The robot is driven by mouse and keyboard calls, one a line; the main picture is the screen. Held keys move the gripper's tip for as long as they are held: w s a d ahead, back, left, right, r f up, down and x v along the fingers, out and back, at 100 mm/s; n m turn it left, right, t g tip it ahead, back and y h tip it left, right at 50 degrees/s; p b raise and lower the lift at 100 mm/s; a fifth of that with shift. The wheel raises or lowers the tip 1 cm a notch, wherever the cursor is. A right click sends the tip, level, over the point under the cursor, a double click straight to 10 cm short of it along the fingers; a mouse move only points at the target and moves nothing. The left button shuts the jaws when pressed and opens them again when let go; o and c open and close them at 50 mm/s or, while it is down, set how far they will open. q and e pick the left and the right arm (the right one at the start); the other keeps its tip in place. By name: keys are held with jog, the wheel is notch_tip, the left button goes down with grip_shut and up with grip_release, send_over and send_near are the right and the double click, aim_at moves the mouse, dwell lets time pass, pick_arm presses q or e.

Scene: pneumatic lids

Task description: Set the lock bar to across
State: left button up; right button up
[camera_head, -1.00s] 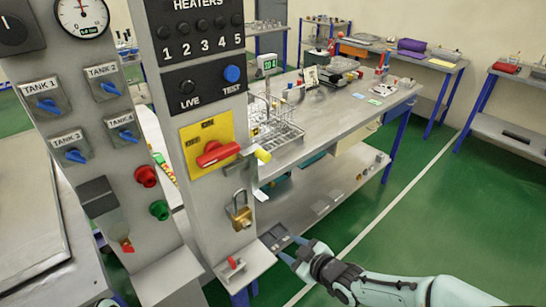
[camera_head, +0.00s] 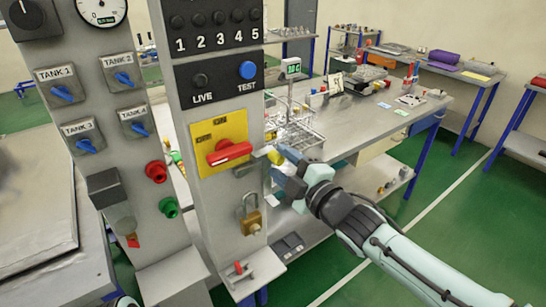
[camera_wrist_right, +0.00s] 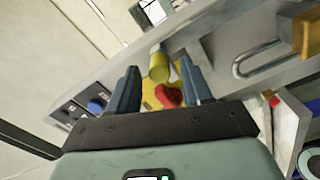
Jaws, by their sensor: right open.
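A grey lock bar (camera_head: 250,167) with a yellow knob (camera_head: 274,156) sits at the right edge of the panel column, beside the yellow switch plate (camera_head: 211,130). The plate carries a red rotary handle (camera_head: 229,153). My right gripper (camera_head: 279,166) is open at the knob, its fingers partly covering the knob and the bar's end. In the right wrist view the yellow knob (camera_wrist_right: 159,67) shows between the two open fingertips, with the red handle (camera_wrist_right: 168,96) beyond. I cannot tell whether a finger touches the knob. My left gripper is not in view.
A brass padlock (camera_head: 250,222) hangs just below the bar, close to my right gripper. Tank valves (camera_head: 61,93) and red and green buttons (camera_head: 156,171) are on the left column. A steel bench (camera_head: 390,120) with a wire basket stands behind.

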aim_at(280, 161)
jog(key=shift+x, duration=1.95)
grip_shut()
